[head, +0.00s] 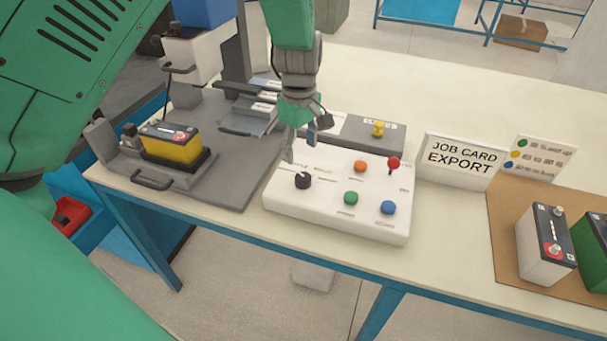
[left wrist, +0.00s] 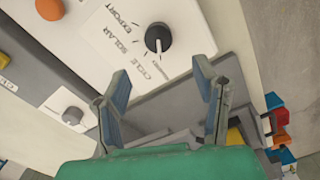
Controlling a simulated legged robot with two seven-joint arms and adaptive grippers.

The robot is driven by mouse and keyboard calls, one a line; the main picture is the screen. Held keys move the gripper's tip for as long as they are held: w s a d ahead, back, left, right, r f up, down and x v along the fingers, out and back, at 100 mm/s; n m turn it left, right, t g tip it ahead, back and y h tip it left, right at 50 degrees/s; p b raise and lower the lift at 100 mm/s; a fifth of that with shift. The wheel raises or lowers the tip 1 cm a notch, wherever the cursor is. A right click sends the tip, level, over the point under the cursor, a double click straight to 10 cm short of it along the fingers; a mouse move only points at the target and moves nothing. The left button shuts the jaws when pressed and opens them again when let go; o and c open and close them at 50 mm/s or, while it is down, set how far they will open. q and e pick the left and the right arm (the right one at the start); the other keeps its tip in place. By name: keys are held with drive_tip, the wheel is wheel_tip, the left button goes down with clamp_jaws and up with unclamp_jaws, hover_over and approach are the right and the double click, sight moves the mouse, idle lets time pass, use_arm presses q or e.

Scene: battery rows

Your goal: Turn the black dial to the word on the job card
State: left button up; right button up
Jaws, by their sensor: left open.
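The black dial (head: 303,181) sits at the left of the white control panel (head: 280,208). In the left wrist view the dial (left wrist: 158,38) has the words EXPORT, SOLAR and CYCLE beside it, plus a smaller word I cannot read surely. Its white mark points down in that picture, away from EXPORT, towards the small word. The job card (head: 462,157) reads EXPORT. My left gripper (head: 301,147) is open and empty above the back of the panel, near the dial and apart from it. In the left wrist view its fingers (left wrist: 162,88) are spread below the dial. My right gripper is not in view.
The panel also has an orange button (head: 360,166), a green button (head: 351,198), a blue button (head: 388,207) and a red-knobbed lever (head: 393,164). A yellow battery (head: 172,148) sits in a fixture at left. A white battery (head: 543,245) stands on a brown mat at right.

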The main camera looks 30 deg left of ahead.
sight(304, 176)
use_arm(q)
drive_tip(key=f, duration=0.2)
drive_tip(key=d+f, duration=0.1)
drive_tip(key=f, duration=0.4)
drive_tip(key=shift+d+f, duration=0.25)
drive_tip(key=shift+d, duration=0.15)
drive_tip(key=shift+a+f, duration=0.35)
drive_tip(key=shift+f, duration=0.2)
drive_tip(key=shift+a+f, duration=0.2)
drive_tip(key=shift+a, duration=0.2)
drive_tip(key=shift+d, duration=0.2)
drive_tip(key=c, duration=1.1)
drive_tip(key=shift+d+r, duration=0.1)
drive_tip(key=shift+d, duration=0.1)
drive_tip(key=shift+c, duration=0.2)
